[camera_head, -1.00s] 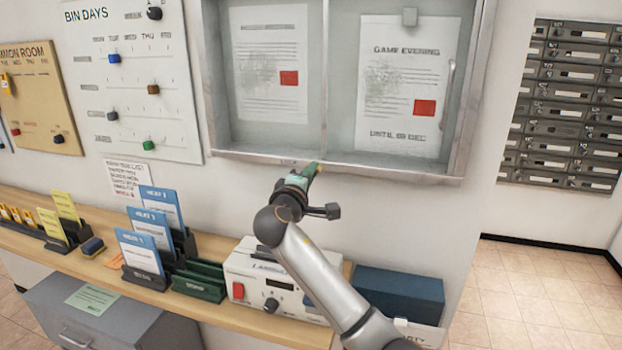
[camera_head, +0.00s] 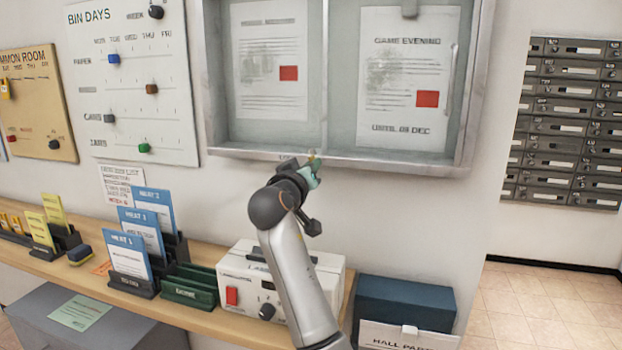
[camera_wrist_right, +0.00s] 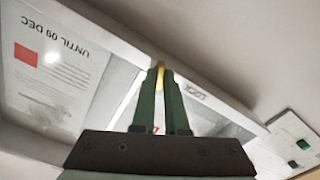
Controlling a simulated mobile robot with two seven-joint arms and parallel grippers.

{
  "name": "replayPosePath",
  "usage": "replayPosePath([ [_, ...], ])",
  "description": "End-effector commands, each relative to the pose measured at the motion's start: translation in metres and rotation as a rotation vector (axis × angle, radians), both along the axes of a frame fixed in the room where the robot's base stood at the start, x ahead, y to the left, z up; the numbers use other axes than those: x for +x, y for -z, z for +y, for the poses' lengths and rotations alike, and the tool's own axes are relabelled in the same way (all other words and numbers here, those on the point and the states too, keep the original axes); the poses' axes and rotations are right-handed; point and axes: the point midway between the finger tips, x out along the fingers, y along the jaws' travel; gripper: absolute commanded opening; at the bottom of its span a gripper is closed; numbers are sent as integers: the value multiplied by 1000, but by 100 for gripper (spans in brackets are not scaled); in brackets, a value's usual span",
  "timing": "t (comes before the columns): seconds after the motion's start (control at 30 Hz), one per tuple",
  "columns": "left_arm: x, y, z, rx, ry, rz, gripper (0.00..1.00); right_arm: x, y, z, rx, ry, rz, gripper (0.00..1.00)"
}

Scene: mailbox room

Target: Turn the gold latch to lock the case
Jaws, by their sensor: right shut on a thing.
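The case is a wall-mounted glazed notice case (camera_head: 395,163) with a metal frame and two panes. The small gold latch (camera_wrist_right: 160,76) is on its bottom rail, near the middle. My right gripper (camera_head: 314,163) reaches up to that rail from below. In the right wrist view the green fingers (camera_wrist_right: 161,88) are shut on the latch, which shows as a thin gold strip between their tips. The word LOCK (camera_wrist_right: 197,96) is printed on the rail beside the fingers. The fingers hide most of the latch, so its exact angle is hard to tell. My left gripper is out of view.
A BIN DAYS board (camera_head: 130,80) hangs at left, mailboxes (camera_head: 565,120) at right.

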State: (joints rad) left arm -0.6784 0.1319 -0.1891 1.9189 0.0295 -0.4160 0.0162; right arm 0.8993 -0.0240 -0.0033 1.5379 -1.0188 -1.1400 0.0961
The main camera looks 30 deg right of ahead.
Motion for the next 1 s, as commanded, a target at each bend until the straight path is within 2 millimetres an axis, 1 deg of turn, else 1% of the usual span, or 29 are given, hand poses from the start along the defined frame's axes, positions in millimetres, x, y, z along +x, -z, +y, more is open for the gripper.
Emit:
replayPosePath([
  [0.03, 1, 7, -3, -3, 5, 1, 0, 0, 5, 1, 32, -2, -34, 0],
  [0.1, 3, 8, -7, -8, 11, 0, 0, 0, 4, 1, 74, -2, -84, 0],
  [0.23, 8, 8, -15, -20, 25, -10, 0, 0, 3, 1, 144, -3, -166, 0],
  [0.5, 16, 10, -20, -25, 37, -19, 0, 0, 2, 1, 256, -1, -297, 0],
  [0.73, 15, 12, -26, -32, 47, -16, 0, 0, 1, 1, 307, -1, -356, 0],
  [1.0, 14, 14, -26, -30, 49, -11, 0, 0, 1, 1, 325, 0, -376, 0],
])
